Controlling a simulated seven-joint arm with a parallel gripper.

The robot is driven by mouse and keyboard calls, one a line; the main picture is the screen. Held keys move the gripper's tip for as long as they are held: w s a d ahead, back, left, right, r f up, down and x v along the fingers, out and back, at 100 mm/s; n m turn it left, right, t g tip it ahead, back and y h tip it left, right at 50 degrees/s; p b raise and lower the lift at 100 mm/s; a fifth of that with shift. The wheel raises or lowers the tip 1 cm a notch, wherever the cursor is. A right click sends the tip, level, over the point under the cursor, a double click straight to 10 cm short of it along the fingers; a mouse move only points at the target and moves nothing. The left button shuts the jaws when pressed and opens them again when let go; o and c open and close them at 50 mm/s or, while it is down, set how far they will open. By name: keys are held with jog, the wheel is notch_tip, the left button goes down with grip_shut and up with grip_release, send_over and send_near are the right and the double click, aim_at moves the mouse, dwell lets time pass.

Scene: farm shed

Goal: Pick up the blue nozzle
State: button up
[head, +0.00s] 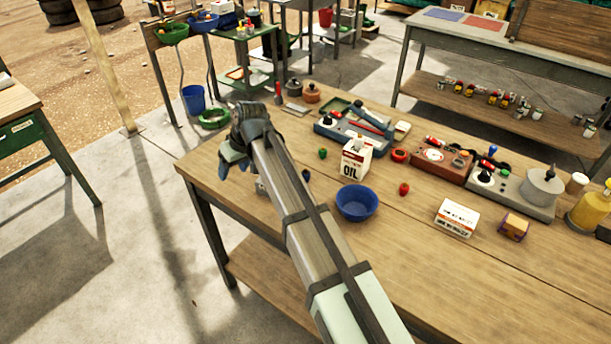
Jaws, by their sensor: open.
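The blue nozzle (306,174) looks like a small dark blue piece on the wooden table, just right of my forearm. It is small, and its exact shape is hard to make out. My gripper (234,163) is at the far end of my arm, over the table's left end, pointing down. It is open, and I see nothing between its fingers, though the fingertips are small and partly hidden by my wrist. The nozzle lies apart from it, to the right and nearer the camera.
Near the nozzle are a blue bowl (356,203), an oil carton (356,159), a small green piece (322,153) and a small red piece (403,189). A small grey item (260,187) shows left of my arm. The wooden table's (400,260) front is clear.

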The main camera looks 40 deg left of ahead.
jog(key=w+d+r+n+t+h, duration=0.1)
jog(key=w+d+r+h, duration=0.1)
jog(key=w+d+r, duration=0.4)
jog(key=w+d+r+h, duration=0.2)
jog(key=w+d+r, duration=0.1)
jog(key=w+d, duration=0.6)
send_over(306, 170)
jog(key=f, duration=0.7)
jog(key=shift+d+f, duration=0.3)
jog(key=shift+d, duration=0.05)
jog(key=shift+a+f, duration=0.2)
jog(key=shift+f, duration=1.25)
jog(key=shift+a+f, duration=0.2)
jog(key=shift+f, duration=1.25)
jog(key=c, duration=1.1)
jog(key=shift+r, duration=0.15)
